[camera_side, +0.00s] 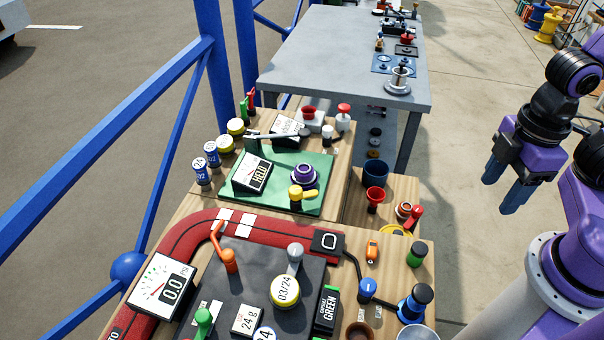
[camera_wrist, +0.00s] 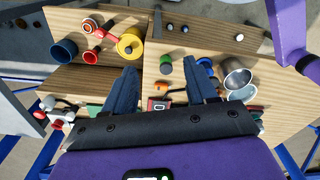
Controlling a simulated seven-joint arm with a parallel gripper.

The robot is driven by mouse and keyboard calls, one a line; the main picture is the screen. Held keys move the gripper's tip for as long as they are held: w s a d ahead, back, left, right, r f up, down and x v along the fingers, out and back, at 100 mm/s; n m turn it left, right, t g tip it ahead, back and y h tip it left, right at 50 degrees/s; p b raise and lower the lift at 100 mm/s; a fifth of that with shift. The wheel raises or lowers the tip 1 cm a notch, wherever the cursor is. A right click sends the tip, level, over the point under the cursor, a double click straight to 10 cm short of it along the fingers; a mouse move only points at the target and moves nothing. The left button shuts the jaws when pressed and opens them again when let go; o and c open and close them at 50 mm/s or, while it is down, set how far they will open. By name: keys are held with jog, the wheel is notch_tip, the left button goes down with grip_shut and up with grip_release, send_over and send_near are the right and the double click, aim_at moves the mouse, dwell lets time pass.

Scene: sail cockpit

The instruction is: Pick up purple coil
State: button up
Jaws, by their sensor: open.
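A purple coil-like ring (camera_side: 303,176) with a pale centre sits at the right side of the green mat (camera_side: 240,198) in the side view. I cannot make it out in the wrist view, where my gripper body covers the lower part. My gripper (camera_side: 505,187) is up at the right of the side view, well apart from the purple coil and to its right. Its two blue fingers are spread and empty. In the wrist view my gripper (camera_wrist: 161,76) points over the wooden board.
A yellow knob (camera_side: 300,193) stands just in front of the coil, and a panel labelled HELD (camera_side: 252,175) to its left. A blue cup (camera_side: 376,173) and red cup (camera_side: 375,197) stand to its right. Blue rails (camera_side: 190,75) run along the left.

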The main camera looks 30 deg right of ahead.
dwell(0.4)
jog(key=o, duration=0.4)
jog(key=m+t+y, duration=0.6)
jog(key=m+t, duration=0.1)
jog(key=t, duration=0.5)
send_near(307, 169)
jog(key=shift+x, duration=5.45)
